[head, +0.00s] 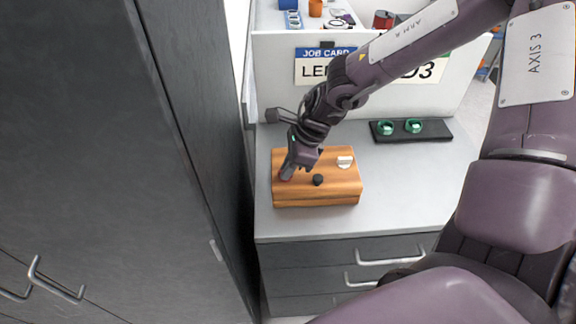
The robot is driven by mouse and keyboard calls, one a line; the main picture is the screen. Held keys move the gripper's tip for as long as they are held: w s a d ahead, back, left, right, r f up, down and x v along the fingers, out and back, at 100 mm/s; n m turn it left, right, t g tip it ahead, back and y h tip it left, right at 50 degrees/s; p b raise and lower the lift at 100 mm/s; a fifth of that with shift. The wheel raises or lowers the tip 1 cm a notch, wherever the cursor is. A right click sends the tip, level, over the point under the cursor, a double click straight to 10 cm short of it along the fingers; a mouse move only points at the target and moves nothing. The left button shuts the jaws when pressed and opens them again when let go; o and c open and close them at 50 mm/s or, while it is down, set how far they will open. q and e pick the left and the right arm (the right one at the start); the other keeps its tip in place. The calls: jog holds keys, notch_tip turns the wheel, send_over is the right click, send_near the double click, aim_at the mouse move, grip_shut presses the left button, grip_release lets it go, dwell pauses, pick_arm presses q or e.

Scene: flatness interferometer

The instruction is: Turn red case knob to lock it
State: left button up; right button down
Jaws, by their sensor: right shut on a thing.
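A wooden, orange-brown case (316,197) sits closed on the grey worktop. A black knob (318,180) and a white knob (344,162) show on its lid. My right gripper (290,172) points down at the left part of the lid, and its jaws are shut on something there. The gripper hides what it holds, most likely a knob of the case; its colour does not show. No red knob is visible on the lid. My left gripper is not in view.
A black tray (440,131) with two green round pieces (387,128) lies at the back right of the worktop (420,190). A white panel with a job card (312,66) stands behind. A tall dark cabinet (90,130) is close on the left. Drawers with handles (390,258) are below.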

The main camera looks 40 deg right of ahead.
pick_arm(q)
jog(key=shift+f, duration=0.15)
